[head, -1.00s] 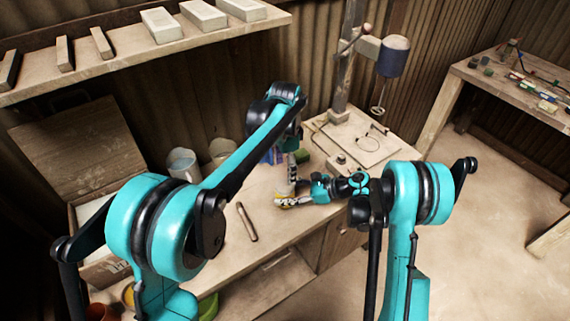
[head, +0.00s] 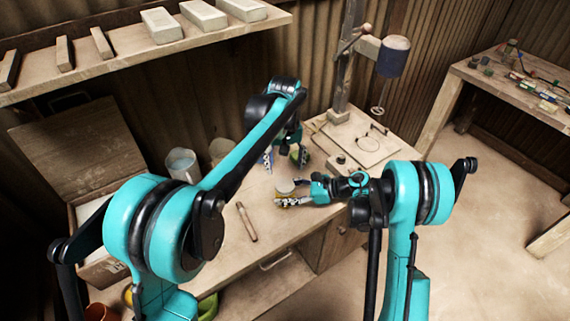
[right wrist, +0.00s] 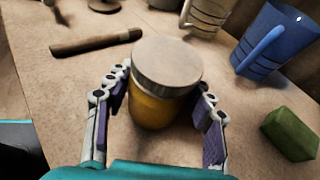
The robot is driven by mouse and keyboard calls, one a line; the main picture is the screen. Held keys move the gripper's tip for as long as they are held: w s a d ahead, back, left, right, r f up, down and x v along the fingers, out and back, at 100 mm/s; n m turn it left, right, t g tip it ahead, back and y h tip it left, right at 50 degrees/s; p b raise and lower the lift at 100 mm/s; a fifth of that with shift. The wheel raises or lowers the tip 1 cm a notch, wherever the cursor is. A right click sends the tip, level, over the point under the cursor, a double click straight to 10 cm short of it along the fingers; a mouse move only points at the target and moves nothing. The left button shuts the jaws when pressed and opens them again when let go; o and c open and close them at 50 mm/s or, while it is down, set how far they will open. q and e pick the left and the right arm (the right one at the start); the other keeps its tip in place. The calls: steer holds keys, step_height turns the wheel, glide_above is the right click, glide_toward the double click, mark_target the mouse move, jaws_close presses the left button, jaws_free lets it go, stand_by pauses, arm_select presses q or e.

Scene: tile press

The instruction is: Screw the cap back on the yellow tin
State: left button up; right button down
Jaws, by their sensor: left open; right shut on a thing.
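The yellow tin (right wrist: 155,112) stands upright on the workbench in the right wrist view. The pale grey cap (right wrist: 167,62) sits level on its top; it also shows in the head view (head: 285,186). I cannot tell how tightly it is threaded. My right gripper (right wrist: 162,97) is shut on the tin's body, one finger on each side; in the head view it (head: 292,199) hides most of the tin. My left gripper (head: 285,162) is open and empty, above and behind the tin, clear of the cap.
A wooden stick (head: 247,222) lies on the bench (head: 225,240) left of the tin. A blue mug (right wrist: 277,42), a green block (right wrist: 290,133) and a pale cup (right wrist: 206,14) are nearby. A drill press (head: 393,57) stands at the back.

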mark_target(285, 185)
arm_select(q)
steer(key=shift+f, duration=4)
steer(key=c, duration=1.2)
steer(key=o, duration=1.3)
steer(key=shift+o, duration=0.2)
steer(key=shift+r, duration=0.1)
